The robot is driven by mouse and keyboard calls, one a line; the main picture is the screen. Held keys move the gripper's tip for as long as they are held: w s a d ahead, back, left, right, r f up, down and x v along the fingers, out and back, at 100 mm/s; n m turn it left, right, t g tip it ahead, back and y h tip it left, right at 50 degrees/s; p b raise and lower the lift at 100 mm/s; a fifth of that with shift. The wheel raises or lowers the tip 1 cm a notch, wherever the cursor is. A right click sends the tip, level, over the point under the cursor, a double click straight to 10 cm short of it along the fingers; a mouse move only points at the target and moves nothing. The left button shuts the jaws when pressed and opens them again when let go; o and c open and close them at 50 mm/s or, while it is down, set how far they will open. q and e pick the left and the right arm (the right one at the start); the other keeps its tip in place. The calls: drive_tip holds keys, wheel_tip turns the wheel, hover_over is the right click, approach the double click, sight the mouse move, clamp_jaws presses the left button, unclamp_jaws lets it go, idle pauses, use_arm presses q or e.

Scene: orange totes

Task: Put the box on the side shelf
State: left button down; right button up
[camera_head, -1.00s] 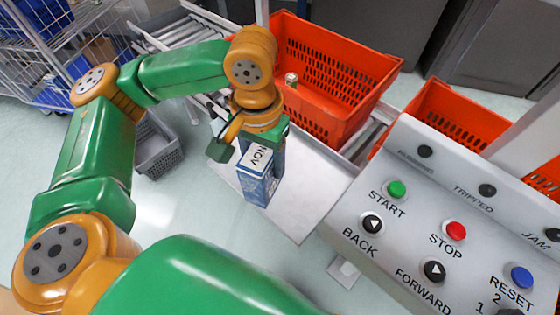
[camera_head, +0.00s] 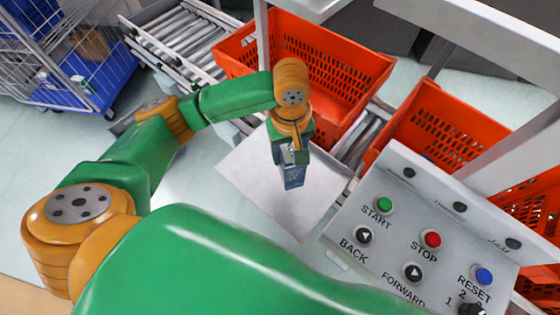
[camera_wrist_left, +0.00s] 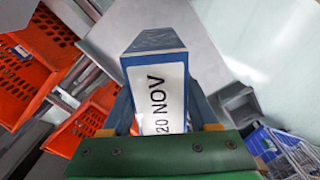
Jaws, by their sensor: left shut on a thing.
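The blue and white box (camera_head: 292,176) is in my left gripper (camera_head: 293,155) in the head view. The gripper is shut on the box and points down. In the left wrist view the box (camera_wrist_left: 157,85) shows a white label reading "20 NOV" between the fingers. The side shelf (camera_head: 245,170) is a bare pale grey plate. In the head view the box appears over its middle; whether it touches the plate, I cannot tell. My right gripper is not in view.
Orange baskets (camera_head: 232,55) and (camera_head: 408,132) stand on the roller conveyor (camera_head: 180,38) behind the shelf. A button panel (camera_head: 390,215) and a grey frame stand close on the right. A wire cart (camera_head: 35,75) is at the far left.

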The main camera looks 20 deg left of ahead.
sight(294, 148)
use_arm(q)
drive_tip(key=shift+s+d+r+n+p, duration=0.1)
drive_tip(key=shift+d+r+n+p, duration=0.1)
drive_tip(key=shift+r+n+p, duration=0.2)
drive_tip(key=shift+d+r+n+p, duration=0.15)
drive_tip(key=shift+r+n+p, duration=0.15)
drive_tip(key=shift+r+p, duration=0.15)
drive_tip(key=shift+s+d+f+n+p, duration=0.1)
drive_tip(key=shift+n+p, duration=0.2)
drive_tip(key=shift+n, duration=0.4)
wheel_tip(294, 148, down, 11)
drive_tip(key=shift+r+b, duration=0.1)
drive_tip(key=shift+b, duration=0.45)
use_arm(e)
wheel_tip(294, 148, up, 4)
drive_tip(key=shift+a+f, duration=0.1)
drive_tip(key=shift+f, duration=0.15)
use_arm(q)
drive_tip(key=shift+c, duration=0.8)
unclamp_jaws()
wheel_tip(294, 148, up, 12)
drive_tip(key=shift+r+p, duration=0.1)
drive_tip(key=shift+p, duration=0.6)
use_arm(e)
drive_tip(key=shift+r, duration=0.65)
